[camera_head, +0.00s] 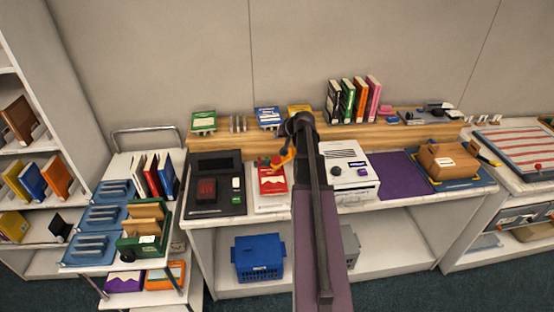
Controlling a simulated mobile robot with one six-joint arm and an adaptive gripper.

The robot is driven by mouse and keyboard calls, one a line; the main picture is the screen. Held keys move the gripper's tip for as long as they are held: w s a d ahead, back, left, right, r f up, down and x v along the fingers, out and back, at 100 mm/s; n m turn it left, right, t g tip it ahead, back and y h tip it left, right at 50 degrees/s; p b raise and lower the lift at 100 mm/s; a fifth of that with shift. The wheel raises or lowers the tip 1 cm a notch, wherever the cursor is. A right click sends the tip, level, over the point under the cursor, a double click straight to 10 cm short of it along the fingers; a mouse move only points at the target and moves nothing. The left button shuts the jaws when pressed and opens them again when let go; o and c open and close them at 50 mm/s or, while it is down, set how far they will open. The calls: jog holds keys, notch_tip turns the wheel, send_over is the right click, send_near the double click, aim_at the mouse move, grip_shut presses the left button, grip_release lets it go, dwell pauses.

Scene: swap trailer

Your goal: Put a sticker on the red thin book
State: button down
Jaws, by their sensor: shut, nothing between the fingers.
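A flat red book or card (272,187) with a white mark lies on a white stand on the bench, just left of my arm. I cannot tell for sure that it is the red thin book. The fingers look shut and empty. A red book also stands among upright books on the cart (153,176) at left. No loose sticker can be made out.
Left of the red item is a black device (216,184); right of my arm are a white machine (347,171) and a purple mat (398,174). Books (354,99) stand on the wooden ledge behind. A blue crate (259,257) sits on the lower shelf.

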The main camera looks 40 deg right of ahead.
aim_at(274, 158)
jog(key=shift+f, duration=0.1)
dwell(0.3)
notch_tip(274, 158, down, 9)
jog(key=b, duration=0.9)
jog(key=shift+r, duration=0.2)
jog(key=shift+f, duration=0.25)
dwell(1.3)
jog(key=shift+w+f+b, duration=0.1)
jog(key=shift+f+b, duration=0.1)
jog(key=shift+b, duration=0.15)
jog(key=shift+f+b, duration=0.65)
jog(key=shift+b, duration=0.05)
dwell(1.2)
jog(key=shift+r, duration=0.15)
dwell(0.3)
jog(key=shift+r+p, duration=0.95)
jog(key=shift+p, duration=0.2)
jog(key=shift+r+p, duration=2.5)
jog(key=shift+r, duration=0.05)
